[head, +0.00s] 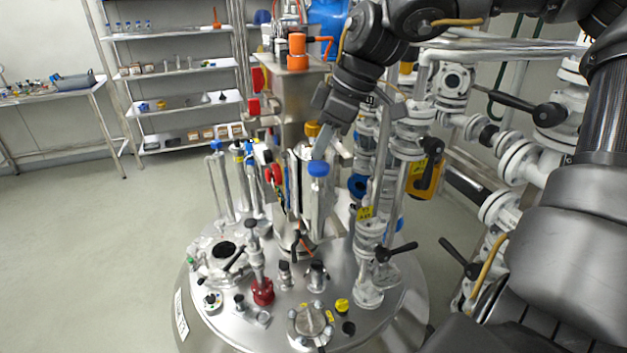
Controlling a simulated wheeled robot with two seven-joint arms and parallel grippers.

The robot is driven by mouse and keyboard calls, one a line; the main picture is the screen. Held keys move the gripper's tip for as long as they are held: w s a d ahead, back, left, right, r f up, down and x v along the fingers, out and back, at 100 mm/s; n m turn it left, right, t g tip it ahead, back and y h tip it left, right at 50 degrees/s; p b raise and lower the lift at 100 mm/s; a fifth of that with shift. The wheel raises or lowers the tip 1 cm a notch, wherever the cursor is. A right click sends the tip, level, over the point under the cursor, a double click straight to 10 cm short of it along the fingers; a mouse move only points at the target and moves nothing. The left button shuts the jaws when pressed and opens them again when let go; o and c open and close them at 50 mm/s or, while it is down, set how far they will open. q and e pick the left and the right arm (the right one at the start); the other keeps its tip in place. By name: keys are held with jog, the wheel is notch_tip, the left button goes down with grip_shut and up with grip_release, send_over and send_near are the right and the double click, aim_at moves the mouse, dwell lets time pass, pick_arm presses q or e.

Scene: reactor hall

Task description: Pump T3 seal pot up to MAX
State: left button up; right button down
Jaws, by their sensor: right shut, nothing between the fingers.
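The steel reactor lid (235,325) fills the lower middle, crowded with fittings. A blue round knob (318,168) tops a slim upright silver cylinder (318,205) above the lid, perhaps the seal pot's hand pump. My right gripper (319,155) points down from above, its shut fingertips right over the blue knob. I cannot tell whether they touch it. An orange-yellow cap (312,129) shows just behind the gripper. No T3 label, level mark or MAX line is readable, and some of the pot area is hidden behind the gripper and pipes. My left gripper is out of view.
White flanged pipes and valves with black handles (400,252) crowd the right side. Shelves (165,32) and a side table (60,92) are far left. The floor at left is clear.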

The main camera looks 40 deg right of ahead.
dwell(0.4)
jog(key=shift+r+p, duration=1.65)
jog(key=shift+r, duration=0.9)
